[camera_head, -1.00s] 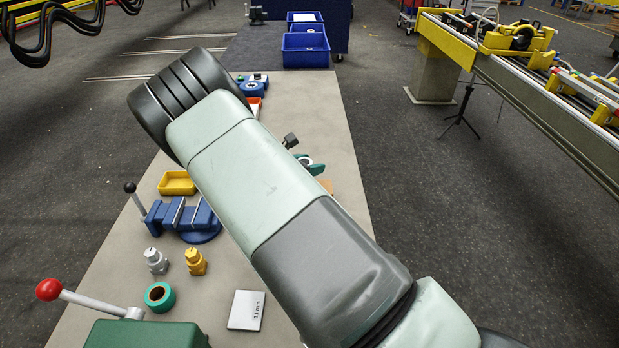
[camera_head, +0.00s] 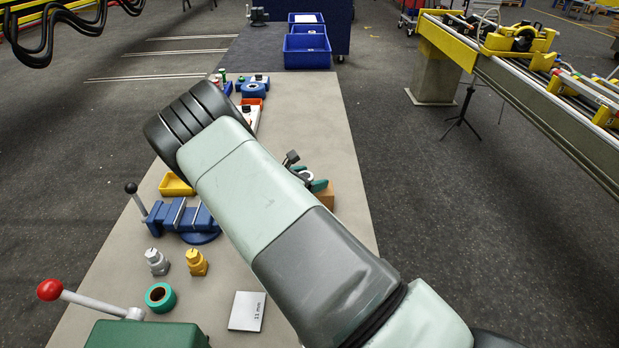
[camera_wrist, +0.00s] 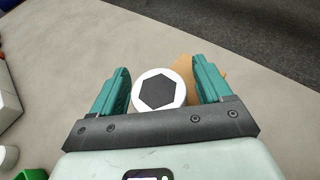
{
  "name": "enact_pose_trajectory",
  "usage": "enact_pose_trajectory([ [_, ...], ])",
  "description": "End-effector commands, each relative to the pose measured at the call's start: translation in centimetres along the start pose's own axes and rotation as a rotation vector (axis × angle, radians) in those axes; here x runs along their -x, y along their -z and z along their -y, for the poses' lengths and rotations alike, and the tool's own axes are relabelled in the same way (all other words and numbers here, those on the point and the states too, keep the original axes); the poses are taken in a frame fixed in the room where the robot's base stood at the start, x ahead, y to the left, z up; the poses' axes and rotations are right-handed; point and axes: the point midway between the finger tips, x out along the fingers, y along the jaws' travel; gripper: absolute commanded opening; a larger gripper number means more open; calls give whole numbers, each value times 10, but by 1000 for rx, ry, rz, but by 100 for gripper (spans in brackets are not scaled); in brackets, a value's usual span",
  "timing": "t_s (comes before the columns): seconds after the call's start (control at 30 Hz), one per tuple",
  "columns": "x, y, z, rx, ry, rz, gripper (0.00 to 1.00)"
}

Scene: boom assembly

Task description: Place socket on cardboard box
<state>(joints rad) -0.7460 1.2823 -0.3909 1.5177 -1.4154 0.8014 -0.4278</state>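The socket (camera_wrist: 159,91) shows in the wrist view as a white ring with a dark hexagonal opening. In the head view the gripper (camera_head: 309,180) shows just past my arm, with the socket (camera_head: 306,175) as a small pale ring. The brown cardboard box (camera_head: 327,197) stands beside and partly behind the gripper. In the wrist view a piece of the box (camera_wrist: 184,69) shows behind the socket and the right finger. Whether the socket touches the box cannot be told.
On the bench (camera_head: 335,130) stand a blue vise (camera_head: 185,218), a yellow tray (camera_head: 177,184), a grey fitting (camera_head: 156,262), a gold fitting (camera_head: 196,262), a green ring (camera_head: 160,297) and a white "11 mm" card (camera_head: 247,311). The bench's right edge is close to the box.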

Motion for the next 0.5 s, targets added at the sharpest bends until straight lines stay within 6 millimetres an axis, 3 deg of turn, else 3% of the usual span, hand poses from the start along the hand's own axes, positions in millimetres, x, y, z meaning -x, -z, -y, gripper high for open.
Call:
enact_pose_trajectory([
  [0.27, 5, -3, 0, 0, -1, -1, 78],
  [0.5, 49, -3, -1, 0, -4, -1, 78],
])
